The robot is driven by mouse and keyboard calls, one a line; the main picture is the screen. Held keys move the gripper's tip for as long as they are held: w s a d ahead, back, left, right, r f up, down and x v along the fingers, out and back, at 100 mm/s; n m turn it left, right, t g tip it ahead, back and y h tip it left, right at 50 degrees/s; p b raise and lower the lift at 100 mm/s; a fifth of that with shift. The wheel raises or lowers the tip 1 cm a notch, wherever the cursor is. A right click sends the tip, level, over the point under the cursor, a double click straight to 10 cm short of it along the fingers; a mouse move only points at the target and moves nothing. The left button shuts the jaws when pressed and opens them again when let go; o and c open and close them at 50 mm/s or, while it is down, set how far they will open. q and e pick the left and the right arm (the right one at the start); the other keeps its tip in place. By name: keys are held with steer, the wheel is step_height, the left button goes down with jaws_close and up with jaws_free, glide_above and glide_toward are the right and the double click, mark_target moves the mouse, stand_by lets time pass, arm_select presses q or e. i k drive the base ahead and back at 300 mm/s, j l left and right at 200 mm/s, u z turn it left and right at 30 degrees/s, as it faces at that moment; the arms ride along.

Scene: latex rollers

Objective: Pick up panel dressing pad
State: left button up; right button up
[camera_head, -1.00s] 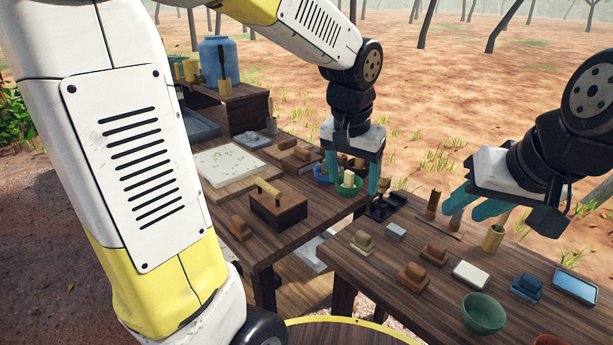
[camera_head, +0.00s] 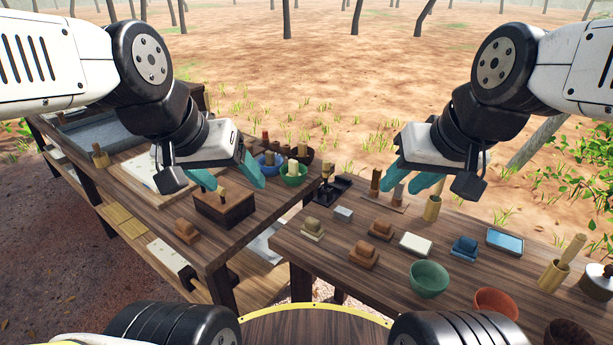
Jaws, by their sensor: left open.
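I cannot tell for certain which thing is the panel dressing pad. Several small pad-like blocks lie on the tables: a tan one (camera_head: 313,228), a brown one (camera_head: 381,229) and a larger brown one (camera_head: 364,254) on the right table, a blue one (camera_head: 464,247) beyond them, and an orange-brown one (camera_head: 187,231) on the left table. My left gripper (camera_head: 231,176) is open and empty above the left table, over a dark wooden box with a knob (camera_head: 224,208). My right gripper (camera_head: 403,186) looks open and empty above the back of the right table.
Green bowl (camera_head: 429,279), orange bowl (camera_head: 496,303), white block (camera_head: 415,244), blue-topped tray (camera_head: 504,241) and wooden cup (camera_head: 553,275) crowd the right table. Small bowls (camera_head: 293,175) stand at the left table's far end. A narrow gap separates the tables.

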mark_target(466, 248)
steer(key=z, duration=1.35)
steer(key=i+l+u, duration=0.15)
steer(key=u, duration=0.25)
steer(key=i+l+u, duration=0.15)
steer(key=l+u, duration=0.2)
steer(key=j, duration=0.1)
